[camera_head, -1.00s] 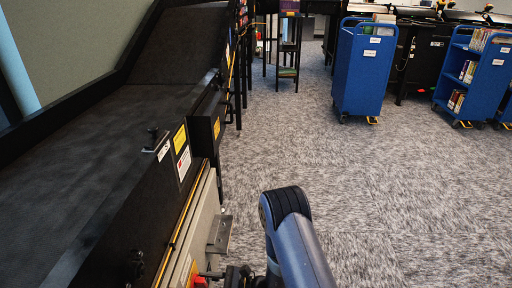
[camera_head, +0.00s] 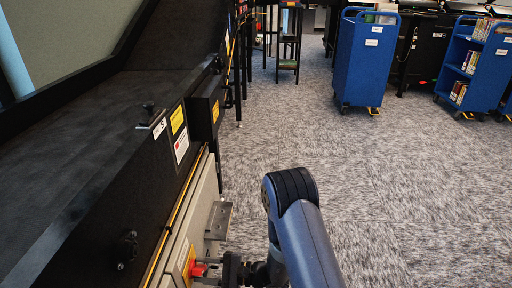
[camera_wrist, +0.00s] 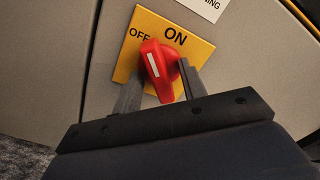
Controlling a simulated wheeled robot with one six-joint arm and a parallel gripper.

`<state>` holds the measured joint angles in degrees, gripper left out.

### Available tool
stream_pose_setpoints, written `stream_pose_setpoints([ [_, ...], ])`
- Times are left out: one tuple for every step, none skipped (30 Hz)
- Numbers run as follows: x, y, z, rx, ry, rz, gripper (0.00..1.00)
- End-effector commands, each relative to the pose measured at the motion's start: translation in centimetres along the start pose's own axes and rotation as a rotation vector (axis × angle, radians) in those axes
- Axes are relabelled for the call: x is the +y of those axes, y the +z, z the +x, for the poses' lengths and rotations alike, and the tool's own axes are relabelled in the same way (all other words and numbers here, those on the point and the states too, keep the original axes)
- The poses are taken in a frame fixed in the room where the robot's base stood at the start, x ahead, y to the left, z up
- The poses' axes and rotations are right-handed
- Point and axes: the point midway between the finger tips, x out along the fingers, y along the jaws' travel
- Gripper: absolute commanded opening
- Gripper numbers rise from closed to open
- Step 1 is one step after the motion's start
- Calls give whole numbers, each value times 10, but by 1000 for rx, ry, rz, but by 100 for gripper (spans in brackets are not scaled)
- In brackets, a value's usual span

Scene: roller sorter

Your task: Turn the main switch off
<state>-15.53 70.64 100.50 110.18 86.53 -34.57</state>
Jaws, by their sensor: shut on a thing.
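The main switch is a red rotary knob (camera_wrist: 160,70) with a white mark, set on a yellow plate (camera_wrist: 127,62) lettered OFF and ON. In the wrist view the upper end of the white mark leans left of the word ON, to the OFF side. My gripper (camera_wrist: 160,88) is shut on the knob, one finger on each side of it. In the head view the red knob (camera_head: 198,270) shows at the bottom, on the grey panel's side, with my gripper (camera_head: 217,270) coming at it from the right. The fingertips are hard to make out there.
The grey panel (camera_head: 203,190) sits under the black conveyor (camera_head: 105,115) on the left. A metal bracket (camera_head: 219,218) juts from the panel just beyond the knob. Blue book carts (camera_head: 365,62) stand far off. The carpet (camera_head: 390,190) to the right is clear.

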Motion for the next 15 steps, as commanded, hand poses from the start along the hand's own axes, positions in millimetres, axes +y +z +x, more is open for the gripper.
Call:
stream_pose_setpoints([
  [-5, 0, 10, -13, -2, -48, 0],
  [-4, 0, 10, -13, -2, -62, 0],
  [-5, 0, 10, -13, -2, -80, 0],
  [-5, 0, 10, -13, -2, -93, 0],
  [-5, 0, 10, -13, -2, -106, 0],
  [-5, 0, 10, -13, -2, -123, 0],
  [-5, 0, 10, -13, -2, -136, 0],
  [-4, 0, 10, -12, -2, -149, 0],
  [-4, 0, 10, -12, -2, -165, 0],
  [-4, 0, 10, -12, -3, -191, 0],
  [-5, 0, 10, -12, -3, -222, 0],
  [-5, 0, 10, -12, -3, -262, 0],
  [-4, 0, 10, -12, -3, -291, 0],
  [-6, 1, 10, -12, -3, -325, 0],
  [-6, 2, 10, -12, -3, -371, 0],
])
